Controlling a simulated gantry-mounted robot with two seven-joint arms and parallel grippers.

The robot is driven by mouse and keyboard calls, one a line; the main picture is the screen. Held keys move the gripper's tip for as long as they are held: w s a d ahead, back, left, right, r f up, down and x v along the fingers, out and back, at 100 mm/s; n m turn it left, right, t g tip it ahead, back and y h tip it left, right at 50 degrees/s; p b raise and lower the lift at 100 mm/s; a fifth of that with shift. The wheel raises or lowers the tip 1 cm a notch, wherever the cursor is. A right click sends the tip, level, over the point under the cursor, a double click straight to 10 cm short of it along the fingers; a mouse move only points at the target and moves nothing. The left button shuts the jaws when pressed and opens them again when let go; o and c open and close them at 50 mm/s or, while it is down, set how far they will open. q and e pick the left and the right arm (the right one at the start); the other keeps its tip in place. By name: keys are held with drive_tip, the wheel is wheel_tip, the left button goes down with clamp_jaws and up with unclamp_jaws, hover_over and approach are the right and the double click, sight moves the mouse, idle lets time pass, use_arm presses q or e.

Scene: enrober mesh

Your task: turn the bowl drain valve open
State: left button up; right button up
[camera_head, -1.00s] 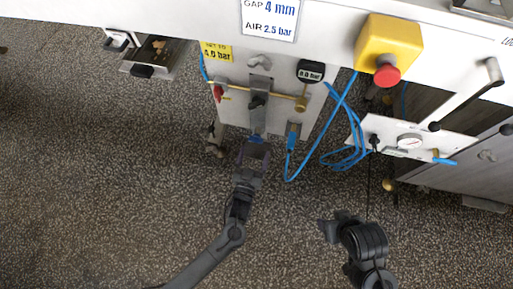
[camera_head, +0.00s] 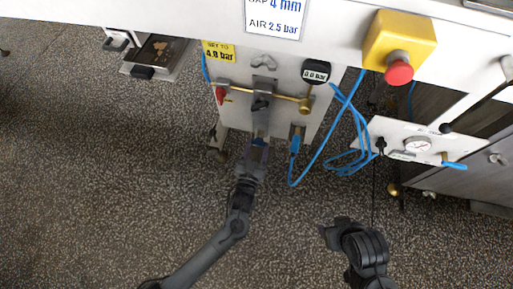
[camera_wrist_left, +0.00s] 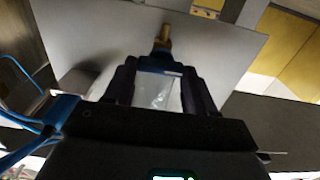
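I cannot tell for certain which fitting is the bowl drain valve. My right gripper (camera_head: 330,234) is low at the right, away from the panel; its finger opening is unclear.
The panel carries a brass rod (camera_head: 265,94), a red knob (camera_head: 220,95) and a black gauge (camera_head: 316,71). Blue hoses (camera_head: 352,125) loop to its right. A yellow box with a red button (camera_head: 398,67) juts out above. A blue-handled valve (camera_head: 453,165) is farther right.

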use_arm(q)
drive_tip(key=shift+c, duration=0.9)
drive_tip(key=m+p, duration=0.3)
drive_tip(key=shift+r+p, duration=0.15)
drive_tip(key=shift+p, duration=0.15)
drive_tip(key=m+p, duration=0.2)
drive_tip(key=m, duration=0.2)
drive_tip(key=shift+d+m+p, duration=0.15)
drive_tip(key=shift+m+p, duration=0.25)
drive_tip(key=m+p, duration=0.2)
drive_tip(key=m, duration=0.3)
drive_tip(key=shift+f, duration=0.2)
drive_tip(key=m, duration=0.2)
drive_tip(key=m+p, duration=0.1)
drive_tip(key=m, duration=0.2)
drive_tip(key=shift+d+f, duration=0.1)
drive_tip(key=shift+f, duration=0.1)
drive_tip(key=o, duration=1)
drive_tip(key=shift+s, duration=0.1)
